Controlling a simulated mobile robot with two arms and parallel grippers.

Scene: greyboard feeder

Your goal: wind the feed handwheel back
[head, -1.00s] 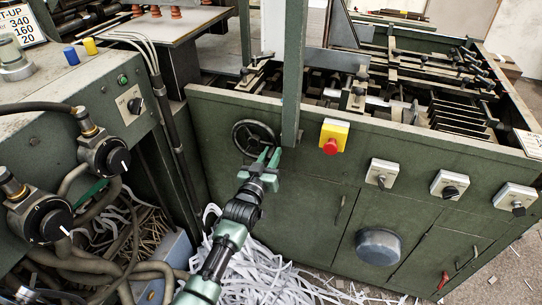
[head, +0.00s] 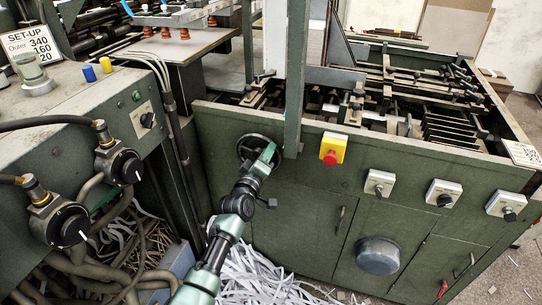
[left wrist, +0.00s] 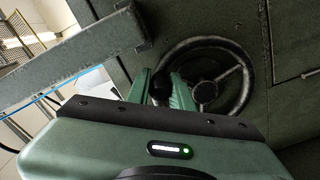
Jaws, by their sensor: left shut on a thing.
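The feed handwheel (head: 241,142) is a dark spoked wheel on the green machine front, left of the upright green post. In the left wrist view the handwheel (left wrist: 206,92) shows its rim, spokes and hub. My left gripper (head: 266,153) is at the wheel and covers part of it. In the left wrist view my left gripper's fingers (left wrist: 161,88) are shut on a dark handle (left wrist: 160,86) at the left side of the wheel. The fingers and rim partly hide the handle. My right gripper is not in view.
The upright green post (head: 295,85) stands just right of the wheel. A yellow box with a red stop button (head: 330,157) and several switches are farther right. A control cabinet with valves and hoses (head: 120,165) stands left. Paper strips (head: 265,275) lie below.

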